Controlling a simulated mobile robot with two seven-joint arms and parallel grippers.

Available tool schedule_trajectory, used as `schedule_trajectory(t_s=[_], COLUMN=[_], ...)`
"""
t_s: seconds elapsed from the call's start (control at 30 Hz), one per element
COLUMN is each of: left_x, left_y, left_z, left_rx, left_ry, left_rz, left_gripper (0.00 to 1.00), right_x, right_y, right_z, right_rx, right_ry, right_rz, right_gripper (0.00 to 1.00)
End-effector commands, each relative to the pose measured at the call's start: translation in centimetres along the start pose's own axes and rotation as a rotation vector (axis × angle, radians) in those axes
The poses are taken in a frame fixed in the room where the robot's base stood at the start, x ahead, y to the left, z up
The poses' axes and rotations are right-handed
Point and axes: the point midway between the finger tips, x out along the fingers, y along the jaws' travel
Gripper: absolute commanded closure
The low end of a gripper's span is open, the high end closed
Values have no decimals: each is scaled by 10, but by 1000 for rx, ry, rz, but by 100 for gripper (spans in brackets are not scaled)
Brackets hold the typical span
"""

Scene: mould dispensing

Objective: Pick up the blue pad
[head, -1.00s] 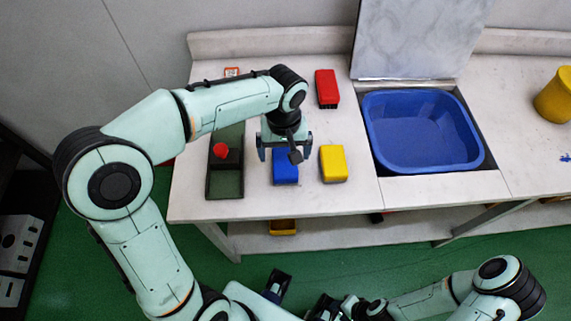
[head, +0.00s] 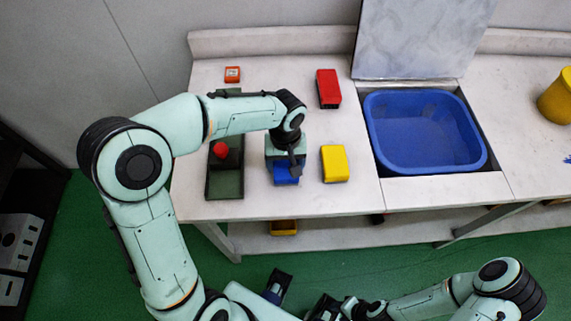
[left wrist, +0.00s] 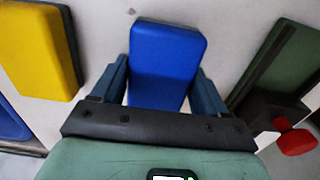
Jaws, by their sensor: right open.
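The blue pad (head: 287,172) lies on the white table, partly hidden under my left gripper (head: 286,170) in the head view. In the left wrist view the blue pad (left wrist: 165,62) sits between the two fingers of my left gripper (left wrist: 158,90), one finger close along each side. I cannot tell whether the fingers touch it. My right gripper (head: 298,295) is open and empty at the bottom of the head view, in front of the table.
A yellow pad (head: 335,163) lies just right of the blue pad. A dark green tray (head: 226,184) with a red-knobbed piece lies just left. A red block (head: 328,88) and a small orange item (head: 232,74) lie behind. A blue basin (head: 425,130) is set in the table at right.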

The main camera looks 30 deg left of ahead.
Motion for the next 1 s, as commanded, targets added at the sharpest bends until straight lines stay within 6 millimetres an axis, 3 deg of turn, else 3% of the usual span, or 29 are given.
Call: schedule_trajectory(t_s=[0.07, 0.37, 0.57, 0.77, 1.0], left_x=[0, -2, -17, -58, -130], left_y=[0, 0, 1, 1, 1], left_z=[0, 0, -1, -1, -1], left_rx=[0, 0, -1, -1, 0], left_ry=[0, 1, 4, 7, 6], left_rz=[0, 1, 2, 5, 5], left_gripper=[58, 59, 59, 59, 59], right_x=[0, 0, -2, -8, -20], right_y=[0, 0, -1, -3, -8], right_z=[0, 0, 0, -1, -3], right_rx=[0, 0, 0, -1, -3], right_ry=[0, 0, 1, 3, 8], right_rz=[0, 0, 0, -1, -3], right_gripper=[57, 57, 57, 57, 57])
